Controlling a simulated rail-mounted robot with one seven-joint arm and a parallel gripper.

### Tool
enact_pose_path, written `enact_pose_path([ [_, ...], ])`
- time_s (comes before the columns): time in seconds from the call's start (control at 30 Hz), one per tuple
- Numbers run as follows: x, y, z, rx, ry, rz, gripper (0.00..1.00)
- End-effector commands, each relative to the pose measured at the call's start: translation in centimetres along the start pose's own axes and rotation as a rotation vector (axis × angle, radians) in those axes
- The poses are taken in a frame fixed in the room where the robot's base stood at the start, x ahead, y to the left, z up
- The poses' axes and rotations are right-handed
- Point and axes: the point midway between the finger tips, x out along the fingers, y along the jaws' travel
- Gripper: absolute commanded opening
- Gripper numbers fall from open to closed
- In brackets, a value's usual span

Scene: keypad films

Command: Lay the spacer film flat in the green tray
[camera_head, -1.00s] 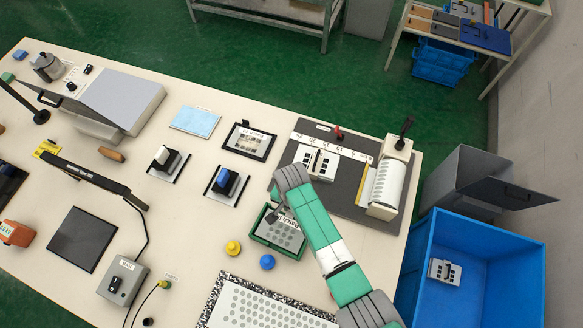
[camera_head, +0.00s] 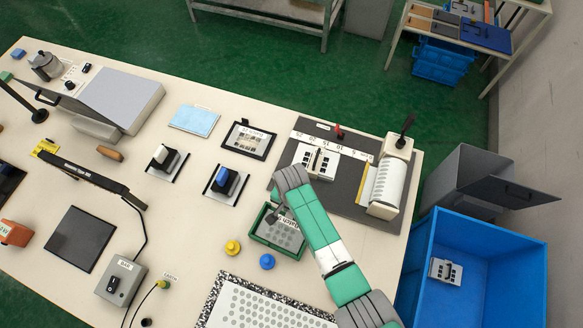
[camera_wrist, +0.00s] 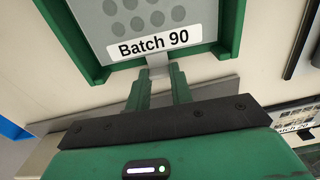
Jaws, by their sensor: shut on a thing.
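The spacer film (camera_head: 286,237) is a grey sheet with darker dots and a white "Batch 90" label. The label shows clearly in the wrist view, where the film (camera_wrist: 112,30) appears inside the walls of the green tray (camera_wrist: 232,28). The green tray (camera_head: 272,249) sits on the bench, partly covered by my arm. My gripper (camera_wrist: 157,72) is shut on the film's narrow tab, at the tray's near edge in the wrist view. In the head view my gripper (camera_head: 275,214) is over the tray's upper left side. I cannot tell whether the film touches the tray floor.
A yellow knob (camera_head: 232,247) and a blue knob (camera_head: 267,261) stand just left of and below the tray. A dotted sheet with a speckled border (camera_head: 260,308) lies below. A dark mat (camera_head: 345,205) with a white block lies to the right. A blue bin (camera_head: 480,285) stands beside the bench.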

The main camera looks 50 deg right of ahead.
Motion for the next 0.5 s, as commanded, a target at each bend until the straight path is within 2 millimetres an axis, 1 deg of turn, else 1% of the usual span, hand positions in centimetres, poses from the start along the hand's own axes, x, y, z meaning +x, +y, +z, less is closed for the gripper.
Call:
enact_pose_path([
  [0.3, 0.23, 0.01, 0.00, 0.000, 0.000, 0.000, 0.01],
  [0.33, 0.23, 0.01, 0.00, 0.000, 0.000, 0.000, 0.28],
  [0.43, 0.22, 0.00, 0.00, 0.000, 0.000, 0.000, 0.47],
  [0.5, 0.22, 0.00, 0.00, 0.000, 0.000, 0.000, 0.47],
])
